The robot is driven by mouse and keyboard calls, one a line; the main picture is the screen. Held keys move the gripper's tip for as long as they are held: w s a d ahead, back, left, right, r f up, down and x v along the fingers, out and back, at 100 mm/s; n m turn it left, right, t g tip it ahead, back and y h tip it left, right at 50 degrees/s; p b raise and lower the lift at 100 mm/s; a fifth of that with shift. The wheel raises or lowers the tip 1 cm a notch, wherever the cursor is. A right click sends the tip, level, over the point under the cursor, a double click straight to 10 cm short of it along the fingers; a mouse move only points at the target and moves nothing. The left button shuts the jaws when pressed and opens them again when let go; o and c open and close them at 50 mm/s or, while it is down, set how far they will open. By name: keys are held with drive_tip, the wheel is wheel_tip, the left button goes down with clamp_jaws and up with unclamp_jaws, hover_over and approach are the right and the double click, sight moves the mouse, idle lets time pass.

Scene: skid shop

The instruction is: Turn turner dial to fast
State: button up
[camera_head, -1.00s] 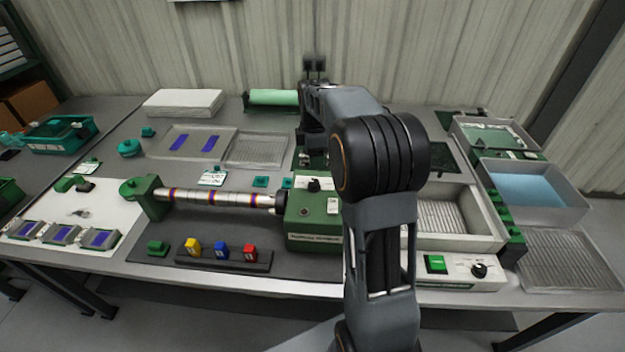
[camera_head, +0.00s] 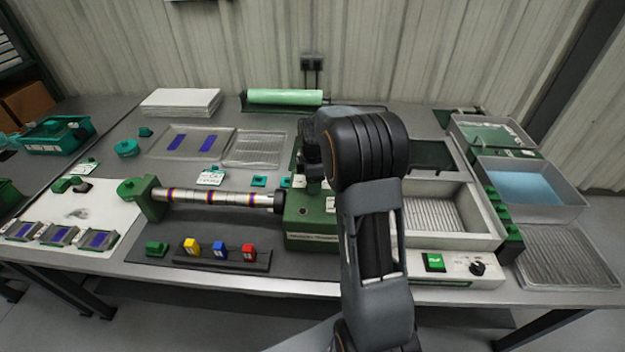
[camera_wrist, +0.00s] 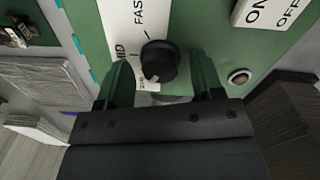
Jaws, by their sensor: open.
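The turner's green control box (camera_head: 305,235) stands at the right end of the striped roller (camera_head: 220,198). In the wrist view its black dial (camera_wrist: 160,60) sits on a white scale plate (camera_wrist: 122,22) reading FAST at the top and MID at the left. A pale pointer mark on the dial faces the lower left, towards a label that is partly hidden. My gripper (camera_wrist: 163,76) is open, with one dark green finger on each side of the dial's lower part. I cannot tell whether the fingers touch it. In the head view my arm hides the dial.
An ON/OFF plate (camera_wrist: 268,12) and a round silver button (camera_wrist: 239,76) are on the same panel. A rack of yellow, blue and red blocks (camera_head: 222,258) lies in front of the roller. A bath (camera_head: 455,240) with a switch panel stands to the right.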

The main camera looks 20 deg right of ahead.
drive_tip(key=shift+c, duration=0.2)
drive_tip(key=c, duration=0.9)
